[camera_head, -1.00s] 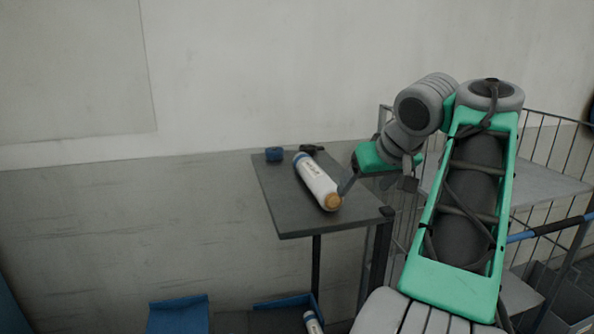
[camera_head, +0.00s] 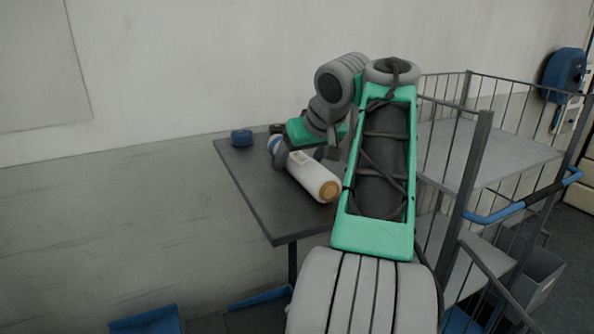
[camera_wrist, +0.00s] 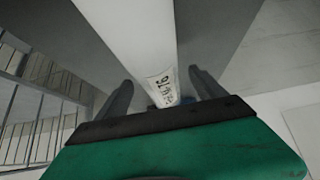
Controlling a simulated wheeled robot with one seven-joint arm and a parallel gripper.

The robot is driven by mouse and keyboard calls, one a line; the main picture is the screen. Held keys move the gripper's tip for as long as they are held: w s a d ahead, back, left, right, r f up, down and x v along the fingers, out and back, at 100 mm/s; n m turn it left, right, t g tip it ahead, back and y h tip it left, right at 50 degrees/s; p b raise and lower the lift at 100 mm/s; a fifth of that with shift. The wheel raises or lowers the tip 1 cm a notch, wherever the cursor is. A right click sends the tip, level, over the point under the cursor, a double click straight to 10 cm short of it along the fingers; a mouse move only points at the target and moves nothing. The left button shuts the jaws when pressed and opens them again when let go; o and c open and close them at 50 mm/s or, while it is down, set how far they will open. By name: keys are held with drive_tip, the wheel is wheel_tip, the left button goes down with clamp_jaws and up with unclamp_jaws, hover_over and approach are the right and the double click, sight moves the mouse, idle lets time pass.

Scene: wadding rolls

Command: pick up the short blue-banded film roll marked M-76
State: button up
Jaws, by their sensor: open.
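The film roll (camera_head: 312,176) is white with a blue band at its far end and a tan core at its near end. It lies on the dark table. In the wrist view the white roll (camera_wrist: 140,40) carries a label ending in 76; the rest of the label is hard to read. My gripper (camera_head: 298,150) is over the banded end of the roll. In the wrist view its two fingers (camera_wrist: 160,88) are apart, one on each side of the roll near the label. I cannot tell whether they touch it. The blue band is mostly hidden there.
The table (camera_head: 262,200) has a blue tape-like roll (camera_head: 242,138) at its far left corner and a dark item (camera_head: 277,128) beside my gripper. A wire cage cart (camera_head: 470,140) stands close on the right. Blue bins (camera_head: 145,320) lie low in front.

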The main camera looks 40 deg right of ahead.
drive_tip(key=shift+x, duration=1.15)
drive_tip(key=shift+s+r, duration=0.1)
drive_tip(key=shift+s, duration=0.05)
clamp_jaws()
